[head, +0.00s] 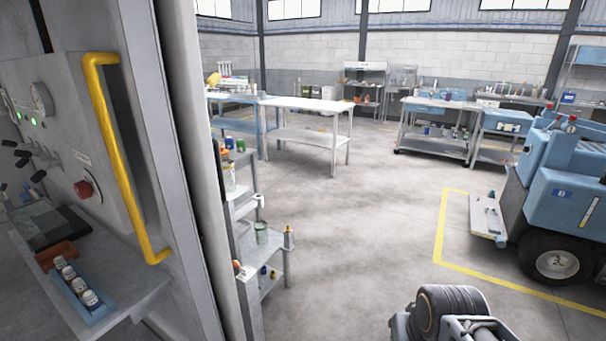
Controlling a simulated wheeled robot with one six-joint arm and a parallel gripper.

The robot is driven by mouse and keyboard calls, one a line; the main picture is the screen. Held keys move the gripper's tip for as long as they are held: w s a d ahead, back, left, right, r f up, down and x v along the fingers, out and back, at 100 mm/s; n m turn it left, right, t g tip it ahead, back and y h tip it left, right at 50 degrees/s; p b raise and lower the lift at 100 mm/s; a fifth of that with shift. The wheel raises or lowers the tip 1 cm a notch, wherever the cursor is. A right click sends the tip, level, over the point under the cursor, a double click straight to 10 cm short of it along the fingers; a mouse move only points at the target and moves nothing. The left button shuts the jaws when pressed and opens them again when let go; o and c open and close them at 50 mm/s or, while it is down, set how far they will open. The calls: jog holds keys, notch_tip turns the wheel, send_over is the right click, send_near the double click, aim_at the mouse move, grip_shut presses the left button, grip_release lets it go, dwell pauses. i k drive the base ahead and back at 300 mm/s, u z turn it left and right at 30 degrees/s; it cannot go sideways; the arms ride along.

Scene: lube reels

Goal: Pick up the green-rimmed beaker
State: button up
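A small clear, green-tinted vessel (261,234) stands upright on a stepped grey shelf unit just right of the big machine's edge. It looks like the green-rimmed beaker, but it is too small to be sure of its rim. My gripper is not in view. A dark ribbed part with grey metal at the bottom right seems to be part of my arm, well apart from the vessel.
The machine with a yellow handle (120,160) blocks the left side. The stepped shelf unit (278,252) also holds bottles. A white-topped table (310,104) stands behind. A blue wheeled machine (562,190) is at right. The middle floor is clear.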

aim_at(260, 227)
jog(key=i, duration=3.75)
jog(key=u, duration=4.1)
